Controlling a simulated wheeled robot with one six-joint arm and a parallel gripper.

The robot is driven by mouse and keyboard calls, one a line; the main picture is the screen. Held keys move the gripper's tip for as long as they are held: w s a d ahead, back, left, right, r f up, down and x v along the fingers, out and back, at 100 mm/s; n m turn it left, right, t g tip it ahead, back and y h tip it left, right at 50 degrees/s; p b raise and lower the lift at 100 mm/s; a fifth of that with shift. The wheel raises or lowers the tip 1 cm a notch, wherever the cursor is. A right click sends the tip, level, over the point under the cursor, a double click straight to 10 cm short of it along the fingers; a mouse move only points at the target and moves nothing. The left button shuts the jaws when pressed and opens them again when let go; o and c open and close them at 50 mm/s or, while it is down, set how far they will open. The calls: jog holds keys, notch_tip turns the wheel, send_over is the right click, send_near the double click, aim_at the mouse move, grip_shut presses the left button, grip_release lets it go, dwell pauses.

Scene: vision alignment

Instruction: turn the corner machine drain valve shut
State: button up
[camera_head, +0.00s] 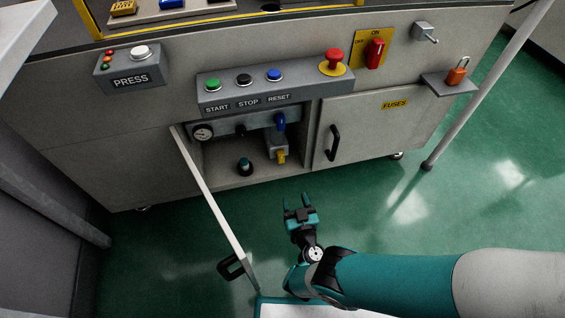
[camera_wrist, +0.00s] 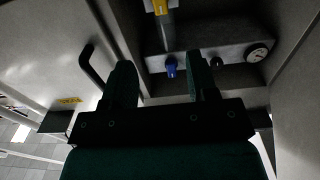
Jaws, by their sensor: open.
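The corner machine (camera_head: 120,140) has an open lower compartment. Inside are a blue handle (camera_head: 279,122) on the upper panel and a yellow-handled fitting (camera_head: 281,157) below it. I cannot tell which is the drain valve; no label shows. In the wrist view, the picture is turned over: the blue handle (camera_wrist: 171,66) shows between my fingers, with the yellow part (camera_wrist: 160,7) at the top edge. My gripper (camera_head: 297,199) is open and empty, in front of and below the compartment, apart from both handles.
The open compartment door (camera_head: 214,195) sticks out left of my gripper. The closed fuses door (camera_head: 370,125) with a black handle (camera_head: 334,143) is to the right. A gauge (camera_head: 203,133) and a dark green-topped knob (camera_head: 244,167) are inside. Green floor is clear at right.

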jog(key=b, duration=1.1)
send_near(282, 159)
jog(key=w, duration=0.2)
jog(key=w+b, duration=0.1)
jog(key=b, duration=0.1)
jog(key=w+a+b, duration=0.1)
jog(key=shift+a+f+b, duration=0.2)
jog(key=shift+f+b, duration=0.05)
jog(key=shift+b, duration=0.1)
jog(key=b+x, duration=0.3)
jog(key=x, duration=0.2)
jog(key=shift+d+r, duration=0.1)
jog(key=shift+w+r+b, duration=0.2)
jog(key=shift+w+b, duration=0.25)
jog(key=shift+w, duration=0.05)
jog(key=c, duration=0.9)
